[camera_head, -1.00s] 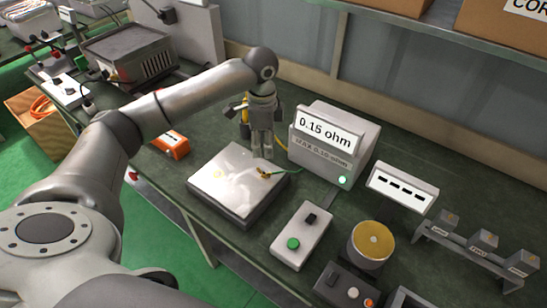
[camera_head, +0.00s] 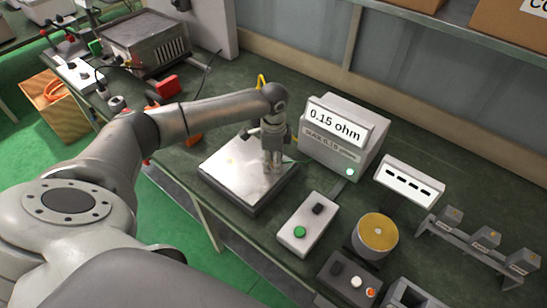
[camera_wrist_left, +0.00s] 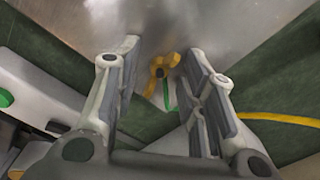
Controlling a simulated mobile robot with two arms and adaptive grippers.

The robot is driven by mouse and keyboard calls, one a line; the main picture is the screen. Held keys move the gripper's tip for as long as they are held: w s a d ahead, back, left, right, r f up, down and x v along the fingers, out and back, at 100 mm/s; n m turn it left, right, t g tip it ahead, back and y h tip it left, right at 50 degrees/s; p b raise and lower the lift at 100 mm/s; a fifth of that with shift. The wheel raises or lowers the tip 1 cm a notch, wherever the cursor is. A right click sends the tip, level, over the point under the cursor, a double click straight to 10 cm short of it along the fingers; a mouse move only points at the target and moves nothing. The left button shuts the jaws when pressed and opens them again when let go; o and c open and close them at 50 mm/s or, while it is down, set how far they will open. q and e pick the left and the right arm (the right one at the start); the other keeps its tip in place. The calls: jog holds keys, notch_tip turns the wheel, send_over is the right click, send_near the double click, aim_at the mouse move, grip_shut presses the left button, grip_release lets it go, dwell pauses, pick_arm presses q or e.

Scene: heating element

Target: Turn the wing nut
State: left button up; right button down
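The brass-yellow wing nut (camera_wrist_left: 161,66) shows in the left wrist view, on the edge of a shiny metal plate (camera_wrist_left: 210,22), with a green wire at it. My left gripper (camera_wrist_left: 161,52) is open, with one finger on each side of the wing nut; I see gaps between the fingers and the nut. In the head view the left gripper (camera_head: 273,167) points down at the right side of the metal plate (camera_head: 228,165) and hides the wing nut. My right gripper is in neither view.
A meter (camera_head: 342,138) reading 0.15 ohm stands just behind and right of the plate. A box with a green button (camera_head: 307,224), a round gold-topped part (camera_head: 376,232) and a slotted white panel (camera_head: 408,182) stand to the right. A yellow cable (camera_wrist_left: 280,118) runs nearby.

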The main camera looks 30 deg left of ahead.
pick_arm(q)
grip_shut()
jog(key=shift+r, duration=0.1)
jog(key=n+p, duration=0.1)
jog(key=p, duration=0.2)
jog(key=n+p, duration=0.2)
jog(key=p, duration=0.1)
jog(key=shift+r+n, duration=0.2)
jog(key=shift+n, duration=0.1)
jog(key=shift+f+n+p, duration=0.15)
jog(key=shift+n+p, duration=0.35)
jog(key=shift+n, duration=0.1)
jog(key=shift+w+f, duration=0.1)
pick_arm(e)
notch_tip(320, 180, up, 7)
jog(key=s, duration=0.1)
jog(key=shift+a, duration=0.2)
pick_arm(q)
grip_release()
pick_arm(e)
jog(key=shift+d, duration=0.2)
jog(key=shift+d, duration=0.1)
